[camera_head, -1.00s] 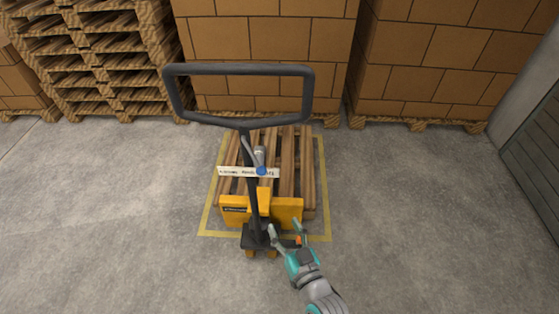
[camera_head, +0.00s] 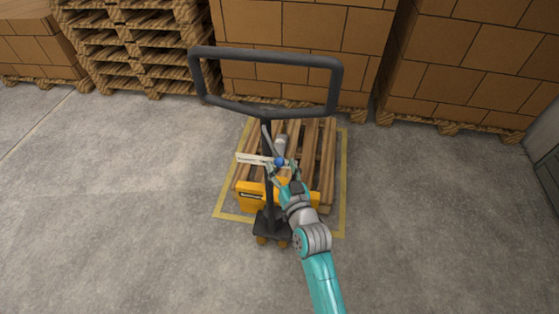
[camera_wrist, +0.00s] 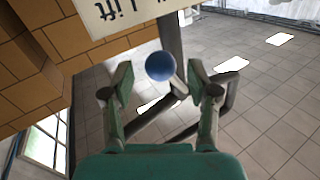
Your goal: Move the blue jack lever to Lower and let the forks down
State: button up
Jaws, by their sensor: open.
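The pallet jack stands with its dark handle loop (camera_head: 268,53) upright and its yellow body (camera_head: 250,195) at a wooden pallet (camera_head: 325,165). The blue lever knob (camera_head: 279,161) is on the handle column by a white label plate (camera_head: 250,158). In the wrist view the blue knob (camera_wrist: 160,66) sits on a grey stem, between and a little beyond my open fingers, with space on both sides. My gripper (camera_wrist: 159,85) is open and empty; in the head view my gripper (camera_head: 277,172) is just below the knob. Part of a label reading "Lift" shows upside down.
The pallet lies inside a yellow floor outline (camera_head: 342,190). Stacked cartons (camera_head: 300,45) stand behind, with empty pallets (camera_head: 140,45) at the back left. A grey shutter wall (camera_head: 549,170) is at the right. Floor to the left is clear.

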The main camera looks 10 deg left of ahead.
jog(key=shift+x, duration=1.3)
grip_shut()
